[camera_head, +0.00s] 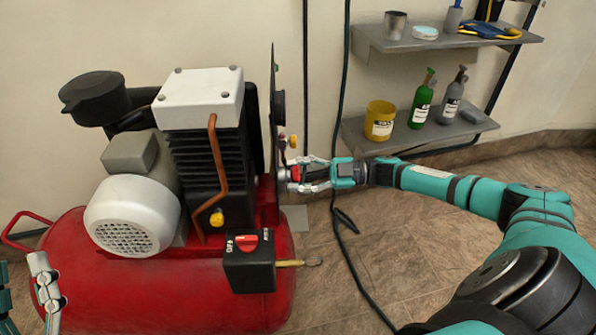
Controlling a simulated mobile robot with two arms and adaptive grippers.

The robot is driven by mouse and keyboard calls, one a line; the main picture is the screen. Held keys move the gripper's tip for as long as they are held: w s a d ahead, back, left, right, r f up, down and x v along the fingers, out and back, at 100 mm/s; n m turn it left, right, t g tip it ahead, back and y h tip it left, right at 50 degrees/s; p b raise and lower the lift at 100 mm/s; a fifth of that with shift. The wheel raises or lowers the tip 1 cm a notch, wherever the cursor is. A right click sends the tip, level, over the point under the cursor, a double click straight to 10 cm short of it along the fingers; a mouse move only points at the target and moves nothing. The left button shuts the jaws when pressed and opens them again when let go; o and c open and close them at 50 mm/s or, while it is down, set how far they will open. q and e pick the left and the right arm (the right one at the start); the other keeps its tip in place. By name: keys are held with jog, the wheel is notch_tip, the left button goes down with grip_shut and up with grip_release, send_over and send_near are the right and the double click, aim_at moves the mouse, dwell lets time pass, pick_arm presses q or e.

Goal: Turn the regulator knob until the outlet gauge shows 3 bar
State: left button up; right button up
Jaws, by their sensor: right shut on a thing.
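My right gripper (291,176) reaches in from the right and is shut on the regulator knob (296,173), a small red and dark piece at the right side of the compressor's upright panel (273,90). The fingers cover much of the knob. The panel is seen almost edge-on. A dark round part that looks like a gauge (280,107) sticks out above the knob, but its face is turned away and no reading can be seen.
The compressor's red tank (160,300) carries a pale motor (135,215) and a black switch box (249,262) with a red knob. A dark cable (343,120) hangs beside my right gripper. Shelves (425,137) with bottles stand behind my right arm. Floor between is open.

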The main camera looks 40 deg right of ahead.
pick_arm(q)
jog(key=shift+w+d+f+g, duration=0.1)
jog(key=shift+w+f+g, duration=0.75)
jog(key=shift+f, duration=0.2)
jog(key=shift+s, duration=0.1)
pick_arm(e)
jog(key=o, duration=1.2)
jog(key=shift+d, duration=0.1)
jog(key=v, duration=1.2)
